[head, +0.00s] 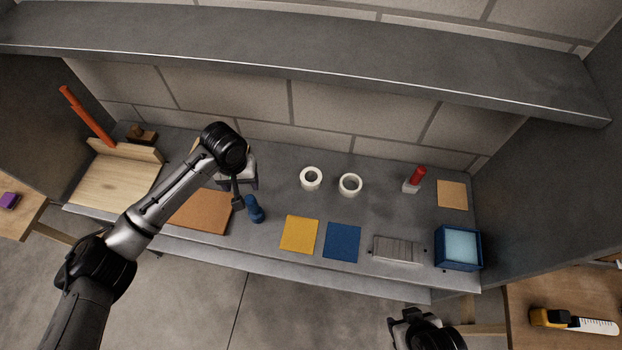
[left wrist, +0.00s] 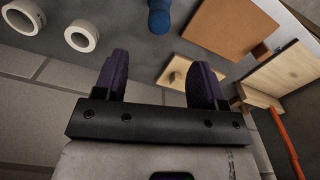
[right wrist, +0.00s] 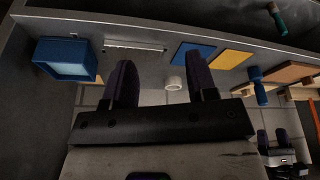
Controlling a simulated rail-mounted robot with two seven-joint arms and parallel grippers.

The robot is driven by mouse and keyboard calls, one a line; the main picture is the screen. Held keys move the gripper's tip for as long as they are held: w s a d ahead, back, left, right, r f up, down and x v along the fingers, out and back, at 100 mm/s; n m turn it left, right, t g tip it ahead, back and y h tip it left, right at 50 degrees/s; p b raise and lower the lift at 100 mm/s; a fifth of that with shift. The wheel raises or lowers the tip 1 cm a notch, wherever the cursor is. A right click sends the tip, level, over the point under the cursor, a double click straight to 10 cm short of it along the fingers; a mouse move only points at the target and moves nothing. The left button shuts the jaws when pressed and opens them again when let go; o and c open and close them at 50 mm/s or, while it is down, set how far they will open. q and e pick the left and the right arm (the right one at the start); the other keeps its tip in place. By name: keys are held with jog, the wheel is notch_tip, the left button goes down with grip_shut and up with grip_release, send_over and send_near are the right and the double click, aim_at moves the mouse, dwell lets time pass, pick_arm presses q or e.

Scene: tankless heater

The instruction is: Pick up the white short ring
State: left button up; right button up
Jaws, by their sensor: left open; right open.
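Two white rings lie on the grey bench in the head view, a left one (head: 304,184) and a right one (head: 343,191). Both show in the left wrist view, one nearer the gripper (left wrist: 72,43) and one further off (left wrist: 10,18). I cannot tell for sure which is the short one. My right gripper (right wrist: 160,75) is open and empty, in front of the bench's front edge.
A blue bottle-like object (head: 255,210) stands between my left gripper and the rings. Yellow (head: 299,235) and blue (head: 342,241) squares lie in front of the rings. A red-topped block (head: 415,180) and blue box (head: 459,262) are to the right. A shelf (head: 300,50) overhangs the back.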

jog(key=o, duration=0.9)
jog(key=shift+d, duration=0.15)
jog(key=shift+c, duration=0.2)
